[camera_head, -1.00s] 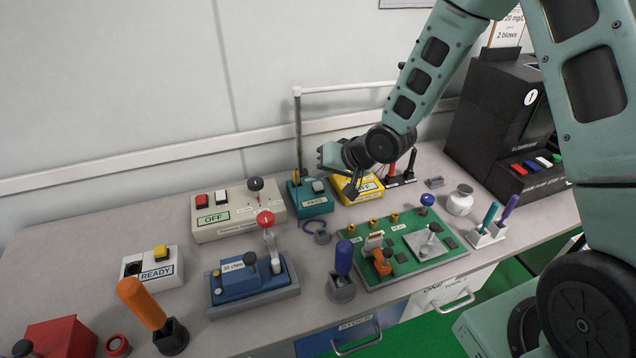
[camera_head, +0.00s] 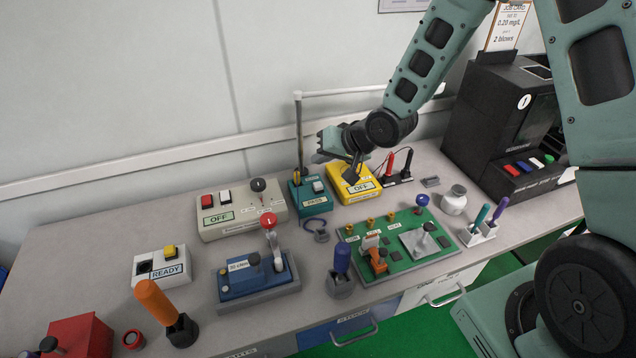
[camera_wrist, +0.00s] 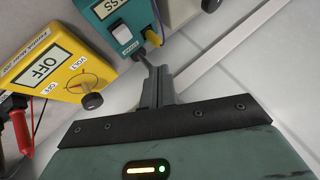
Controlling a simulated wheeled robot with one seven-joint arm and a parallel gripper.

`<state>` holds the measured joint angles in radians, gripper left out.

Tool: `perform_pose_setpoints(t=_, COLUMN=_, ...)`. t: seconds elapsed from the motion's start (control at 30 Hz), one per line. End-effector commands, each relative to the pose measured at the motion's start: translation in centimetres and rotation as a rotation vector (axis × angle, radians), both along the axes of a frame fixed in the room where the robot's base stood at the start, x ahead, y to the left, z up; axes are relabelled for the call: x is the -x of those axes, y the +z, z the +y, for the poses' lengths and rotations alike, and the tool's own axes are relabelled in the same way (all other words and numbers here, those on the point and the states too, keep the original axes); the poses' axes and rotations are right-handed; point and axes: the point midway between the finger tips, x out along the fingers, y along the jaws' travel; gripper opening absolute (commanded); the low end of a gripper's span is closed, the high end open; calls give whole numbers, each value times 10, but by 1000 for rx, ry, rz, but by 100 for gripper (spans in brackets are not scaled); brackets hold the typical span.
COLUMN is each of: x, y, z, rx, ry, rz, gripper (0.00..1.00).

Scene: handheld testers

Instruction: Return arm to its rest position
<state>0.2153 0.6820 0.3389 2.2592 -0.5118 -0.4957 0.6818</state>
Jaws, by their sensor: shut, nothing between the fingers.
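My gripper (camera_head: 326,143) is shut and empty, raised above the back of the bench near the teal and yellow testers. In the wrist view my shut fingers (camera_wrist: 148,66) point toward the teal tester (camera_wrist: 128,20). The yellow tester (camera_head: 354,183) with an OFF display stands below and right of my gripper in the head view, and its dial shows in the wrist view. The teal tester (camera_head: 310,197) stands just left of it. I cannot tell the exact gap between my fingers and the teal tester.
A post with a white bar (camera_head: 299,130) stands close left of my gripper. A black analyser (camera_head: 490,120) stands at the right.

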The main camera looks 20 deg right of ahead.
Motion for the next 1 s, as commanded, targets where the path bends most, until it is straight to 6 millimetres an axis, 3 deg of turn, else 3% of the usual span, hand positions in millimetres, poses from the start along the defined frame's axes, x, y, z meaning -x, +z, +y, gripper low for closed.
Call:
perform_pose_setpoints(t=0.43, x=1, y=1, z=2, rx=7, ry=5, rz=1, gripper=0)
perform_pose_setpoints(t=0.57, x=17, y=14, z=16, rx=81, ry=60, rz=23, gripper=0)
perform_pose_setpoints(t=0.67, x=48, y=32, z=36, rx=199, ry=148, rz=63, gripper=0)
perform_pose_setpoints(t=0.77, x=94, y=54, z=55, rx=334, ry=264, rz=121, gripper=0)
perform_pose_setpoints(t=1.0, x=228, y=100, z=76, rx=568, ry=566, rz=275, gripper=0)
